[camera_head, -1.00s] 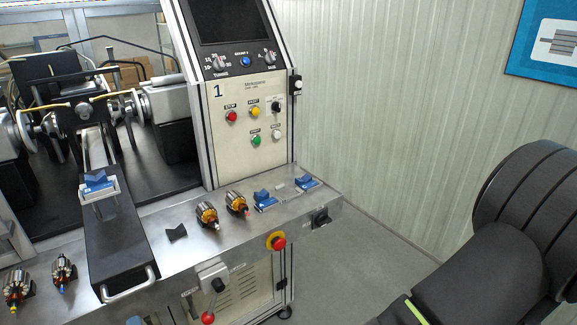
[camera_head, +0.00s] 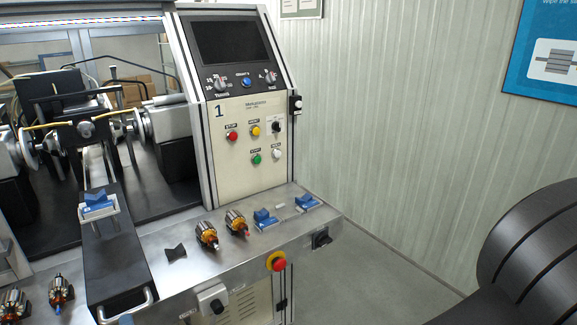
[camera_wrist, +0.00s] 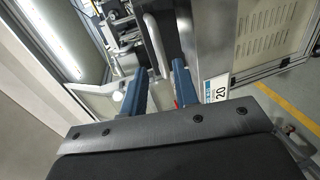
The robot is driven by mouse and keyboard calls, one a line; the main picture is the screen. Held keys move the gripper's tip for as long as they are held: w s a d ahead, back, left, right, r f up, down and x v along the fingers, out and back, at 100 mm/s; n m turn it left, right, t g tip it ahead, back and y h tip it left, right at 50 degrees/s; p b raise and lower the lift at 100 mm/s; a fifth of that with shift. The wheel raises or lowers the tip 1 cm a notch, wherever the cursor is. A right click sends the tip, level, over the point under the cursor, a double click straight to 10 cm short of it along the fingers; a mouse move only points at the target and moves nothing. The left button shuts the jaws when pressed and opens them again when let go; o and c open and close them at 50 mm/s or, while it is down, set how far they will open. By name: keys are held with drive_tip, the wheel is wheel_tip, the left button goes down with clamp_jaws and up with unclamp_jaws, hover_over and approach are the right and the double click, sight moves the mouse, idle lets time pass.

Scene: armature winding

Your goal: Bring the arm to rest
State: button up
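My gripper (camera_wrist: 160,70) shows in the wrist view as two blue fingers with a clear gap between them. It is open and I see nothing held. A metal bar handle lies beyond the fingertips, apart from them as far as I can tell. In the head view my gripper is not visible; only a dark link of my arm (camera_head: 535,235) shows at the right edge, beside the wall and clear of the machine.
The winding machine's panel (camera_head: 245,140) stands upright at centre. Its steel ledge (camera_head: 175,280) bears several armatures, including one orange-and-black armature (camera_head: 206,235), and blue holders (camera_head: 264,218). A red emergency button (camera_head: 277,262) projects in front. Floor (camera_head: 375,270) right of the machine is free.

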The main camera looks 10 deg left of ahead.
drive_tip(key=x, duration=0.7)
drive_tip(key=shift+w, duration=0.1)
idle(0.5)
drive_tip(key=v, duration=1)
idle(0.4)
drive_tip(key=shift+a, duration=0.1)
idle(0.4)
drive_tip(key=v, duration=0.6)
idle(3.6)
idle(0.6)
